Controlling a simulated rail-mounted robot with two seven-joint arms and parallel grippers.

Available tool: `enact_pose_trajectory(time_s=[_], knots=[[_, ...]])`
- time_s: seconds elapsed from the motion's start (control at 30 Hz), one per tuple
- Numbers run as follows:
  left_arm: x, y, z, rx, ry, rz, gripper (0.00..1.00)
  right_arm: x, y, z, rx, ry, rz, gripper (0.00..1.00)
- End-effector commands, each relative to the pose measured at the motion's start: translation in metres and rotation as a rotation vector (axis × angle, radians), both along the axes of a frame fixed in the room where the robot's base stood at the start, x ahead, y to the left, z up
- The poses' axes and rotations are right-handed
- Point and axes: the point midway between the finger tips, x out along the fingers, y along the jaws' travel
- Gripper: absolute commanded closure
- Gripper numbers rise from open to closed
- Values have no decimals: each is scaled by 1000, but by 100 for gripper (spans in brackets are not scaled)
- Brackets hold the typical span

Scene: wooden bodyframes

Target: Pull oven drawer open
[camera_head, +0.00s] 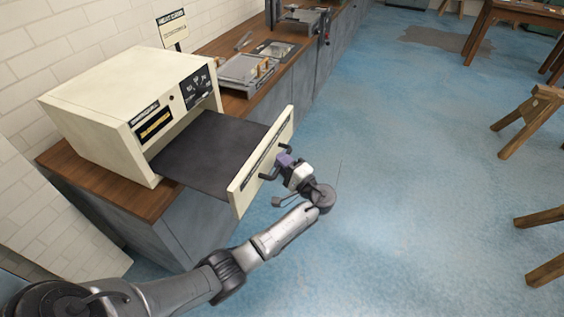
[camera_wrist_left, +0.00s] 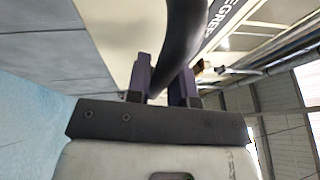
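The cream oven (camera_head: 110,90) sits on the wooden counter. Its drawer (camera_head: 205,150) stands far out, with a dark flat inside and a cream front panel (camera_head: 245,188). A black bar handle is on the panel's outer face. My left gripper (camera_head: 285,160) is at this handle, coming from the floor side. In the left wrist view, the dark curved handle (camera_wrist_left: 184,35) passes between the two purple fingers (camera_wrist_left: 162,82), which look closed around it. The gripper partly hides the handle in the head view. My right gripper is not in view.
The wooden counter (camera_head: 65,165) runs along the tiled wall, with a small sign (camera_head: 173,30) and metal tools (camera_head: 245,70) beyond the oven. Blue floor (camera_head: 400,190) is clear to the right of the drawer. Wooden trestles (camera_head: 530,120) stand at the far right.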

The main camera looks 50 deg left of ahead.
Motion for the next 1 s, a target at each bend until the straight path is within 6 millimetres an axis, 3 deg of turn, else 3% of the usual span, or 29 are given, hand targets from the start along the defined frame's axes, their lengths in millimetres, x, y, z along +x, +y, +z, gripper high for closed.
enact_pose_trajectory(time_s=[0.2,0.53,1.0], knots=[[0,0,0,-1,1,1,59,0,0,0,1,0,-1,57],[0,-6,-2,-2,2,1,59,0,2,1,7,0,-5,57],[2,-91,-16,-4,2,0,59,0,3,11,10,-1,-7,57]])
